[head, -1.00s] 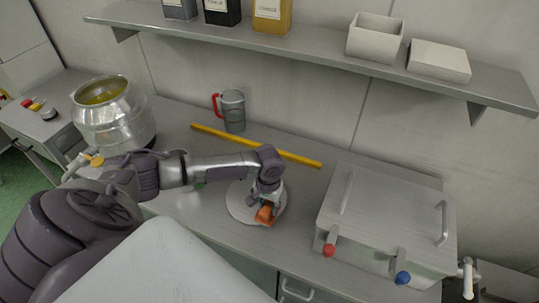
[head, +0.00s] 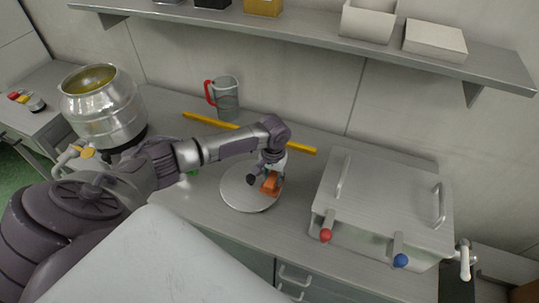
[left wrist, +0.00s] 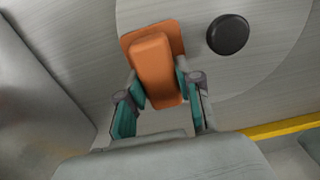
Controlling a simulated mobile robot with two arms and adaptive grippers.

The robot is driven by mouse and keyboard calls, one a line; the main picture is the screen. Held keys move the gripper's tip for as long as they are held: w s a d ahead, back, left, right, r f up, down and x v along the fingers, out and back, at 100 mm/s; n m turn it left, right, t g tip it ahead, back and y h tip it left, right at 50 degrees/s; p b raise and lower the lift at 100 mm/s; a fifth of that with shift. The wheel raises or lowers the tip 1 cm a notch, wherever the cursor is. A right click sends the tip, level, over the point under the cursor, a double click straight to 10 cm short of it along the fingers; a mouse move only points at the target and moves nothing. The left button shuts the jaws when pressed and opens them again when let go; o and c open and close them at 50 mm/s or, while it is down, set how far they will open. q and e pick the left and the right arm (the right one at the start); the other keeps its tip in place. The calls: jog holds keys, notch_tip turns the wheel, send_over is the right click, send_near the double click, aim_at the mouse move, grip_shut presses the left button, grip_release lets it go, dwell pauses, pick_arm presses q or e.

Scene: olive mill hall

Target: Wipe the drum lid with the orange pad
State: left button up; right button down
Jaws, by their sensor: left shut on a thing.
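The orange pad (head: 270,185) is a block with a raised grip. My left gripper (head: 268,176) is shut on it, over the right part of the round metal drum lid (head: 245,199), which lies flat on the counter. In the left wrist view the orange pad (left wrist: 155,62) sits between the teal-lined fingers of the left gripper (left wrist: 160,92), with the lid (left wrist: 262,75) under it and a black knob (left wrist: 228,35) beside it. Whether the pad touches the lid is hard to tell. My right gripper is not in view.
A large steel drum (head: 103,105) stands at the left. Behind the lid are a yellow bar (head: 212,121) and a jug with a red handle (head: 227,97). A steel box with red and blue handled taps (head: 385,200) stands to the right. A shelf (head: 300,36) runs above.

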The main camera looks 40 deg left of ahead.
pick_arm(q)
jog(key=shift+w, duration=0.65)
jog(key=shift+r, duration=0.1)
jog(key=shift+a, duration=0.1)
notch_tip(320, 180, up, 3)
jog(key=p, duration=0.3)
jog(key=shift+r, duration=0.2)
notch_tip(320, 180, up, 2)
jog(key=shift+r+p, duration=0.15)
jog(key=shift+p, duration=0.7)
jog(key=shift+r, duration=0.15)
jog(key=shift+r, duration=1.5)
